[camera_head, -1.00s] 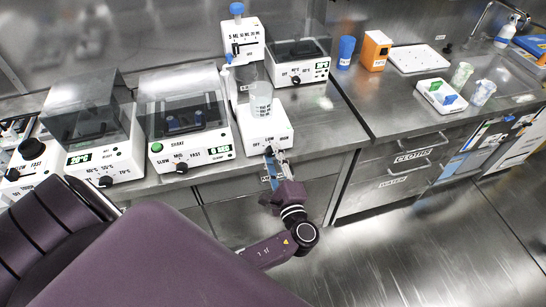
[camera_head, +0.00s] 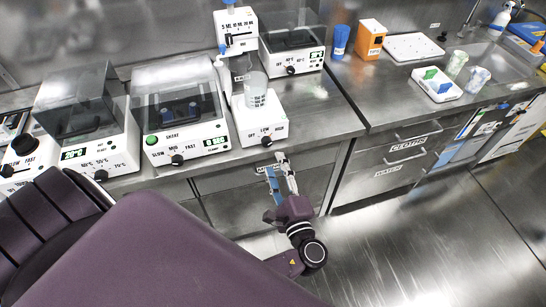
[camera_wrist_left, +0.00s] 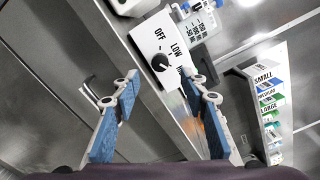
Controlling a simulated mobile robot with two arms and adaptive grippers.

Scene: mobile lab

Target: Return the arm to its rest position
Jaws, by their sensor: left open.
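My left gripper (camera_head: 279,170) is in the head view, in front of the counter edge and just below the white stirrer with the OFF, LOW and HIGH dial (camera_head: 262,127). In the left wrist view its two blue-padded fingers (camera_wrist_left: 161,118) are spread apart with nothing between them. The dial box (camera_wrist_left: 166,52) shows beyond the fingertips, apart from them. My left arm (camera_head: 290,262) comes up from below, its purple links partly covering the floor. My right gripper is not in view.
A beaker (camera_head: 255,92) stands on the stirrer. A shaker (camera_head: 180,120) and a heater box (camera_head: 85,130) stand to the left. Drawers (camera_head: 405,150) with handles are under the counter. The floor (camera_head: 440,240) at the right is clear.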

